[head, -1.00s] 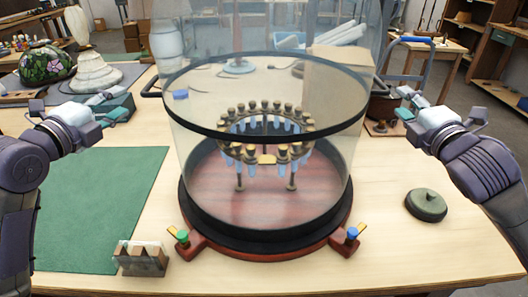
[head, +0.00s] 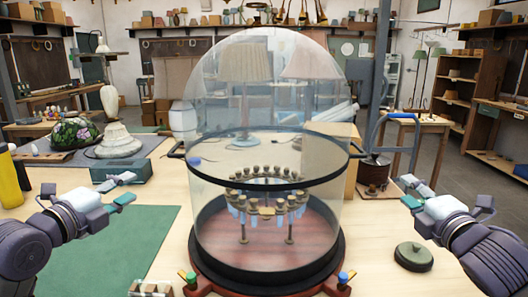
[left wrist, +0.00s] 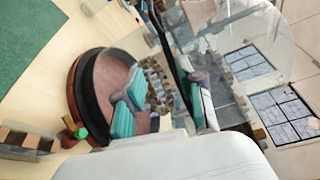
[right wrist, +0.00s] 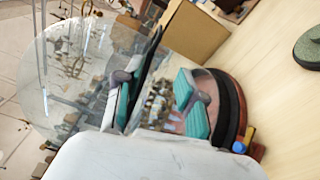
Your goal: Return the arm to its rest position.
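My left gripper (head: 120,191) is open and empty, held in the air left of the glass dome (head: 262,110). Its two teal-padded fingers stand apart in the left wrist view (left wrist: 165,112). My right gripper (head: 408,192) is open and empty, held in the air right of the dome. Its fingers also stand apart in the right wrist view (right wrist: 158,103). Neither gripper touches the dome in the head view. The dome stands upright on a round dark red base (head: 268,288), over a ring of several small brass-capped pieces (head: 262,200).
A green mat (head: 120,250) lies left of the dome. A round green lid (head: 413,256) lies to the right. A stained-glass shade (head: 72,134), a white shade (head: 118,141) and a yellow bottle (head: 9,178) are at left. A cardboard box (head: 340,150) stands behind the dome.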

